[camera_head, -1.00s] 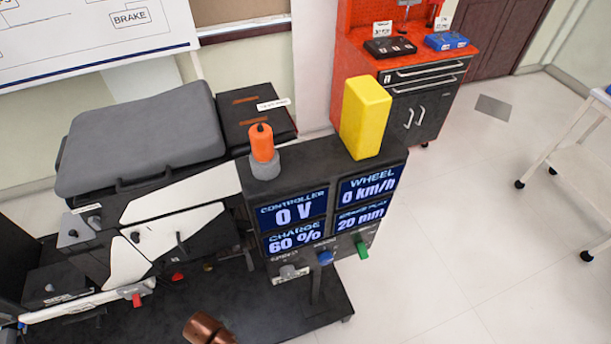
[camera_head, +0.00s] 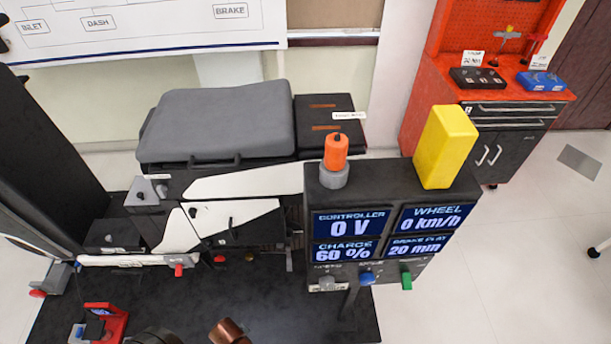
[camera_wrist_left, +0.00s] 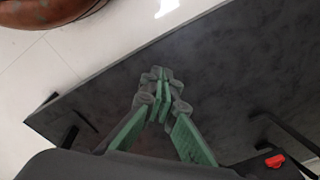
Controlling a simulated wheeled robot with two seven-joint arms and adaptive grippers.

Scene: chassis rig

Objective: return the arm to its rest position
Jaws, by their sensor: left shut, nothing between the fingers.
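My left gripper (camera_wrist_left: 162,100) shows in the left wrist view, with its green-padded fingers closed together and nothing between them. It is over the dark platform (camera_wrist_left: 215,65), seen from above, with pale floor beyond the platform's edge. I cannot tell its height above the platform. In the head view neither gripper's fingertips can be made out. A copper-coloured part (camera_head: 229,331) and a dark rounded part (camera_head: 155,336) show at the bottom edge, cut off by the frame. My right gripper is not in view.
The chassis rig with a grey seat (camera_head: 218,122) stands on the platform. Beside it is a display console (camera_head: 330,183) carrying an orange-topped piece (camera_head: 335,152) and a yellow block (camera_head: 445,147). A red device (camera_head: 107,323) sits at lower left. An orange tool cabinet (camera_head: 440,88) stands behind.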

